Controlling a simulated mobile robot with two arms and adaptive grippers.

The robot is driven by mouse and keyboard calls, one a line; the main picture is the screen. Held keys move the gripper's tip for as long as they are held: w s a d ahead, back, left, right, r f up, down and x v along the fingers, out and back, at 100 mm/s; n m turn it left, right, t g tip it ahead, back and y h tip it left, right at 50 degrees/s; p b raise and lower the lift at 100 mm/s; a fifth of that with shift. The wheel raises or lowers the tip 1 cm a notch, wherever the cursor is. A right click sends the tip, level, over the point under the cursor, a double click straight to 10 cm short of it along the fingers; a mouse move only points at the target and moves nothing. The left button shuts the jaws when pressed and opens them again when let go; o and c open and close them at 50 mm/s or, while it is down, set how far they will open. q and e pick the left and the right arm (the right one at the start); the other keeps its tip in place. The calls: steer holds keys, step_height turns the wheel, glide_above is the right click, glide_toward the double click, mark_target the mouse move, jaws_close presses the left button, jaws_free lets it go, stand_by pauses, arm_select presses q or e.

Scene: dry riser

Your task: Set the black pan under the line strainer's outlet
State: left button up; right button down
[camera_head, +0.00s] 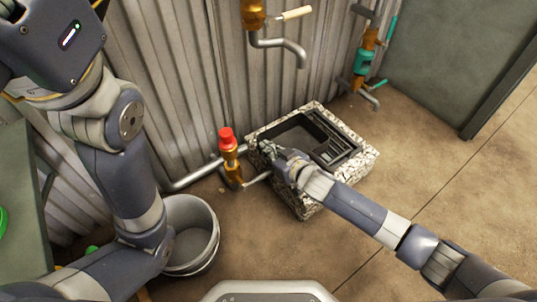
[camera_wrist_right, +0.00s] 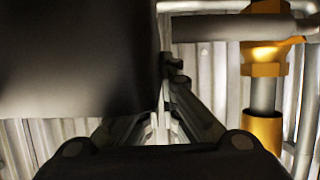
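The black pan (camera_head: 348,146) is a dark rectangular tray at the mouth of a speckled stone trough (camera_head: 308,206). My right gripper (camera_head: 265,149) is at its left side. In the right wrist view a large dark surface, seemingly the pan (camera_wrist_right: 80,55), fills the upper left, and the nearly closed fingers (camera_wrist_right: 164,85) meet at its edge; the left fingertip is hidden. A brass fitting with a red cap (camera_head: 227,139) stands left of the trough, with a short outlet pipe towards it. I cannot tell which fitting is the line strainer. My left gripper is out of frame.
A brass fitting with a bent grey pipe (camera_head: 283,43) hangs on the corrugated wall (camera_head: 165,70). A brass and teal valve (camera_head: 364,62) is right of it. A grey bucket (camera_head: 190,235) stands by my left arm. Floor at right is clear.

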steer(key=shift+f, duration=0.1)
steer(key=shift+f, duration=0.15)
steer(key=c, duration=2.2)
jaws_free()
steer(key=shift+f, duration=0.1)
steer(key=shift+c, duration=0.2)
steer(key=o, duration=0.4)
steer(key=shift+o, duration=0.2)
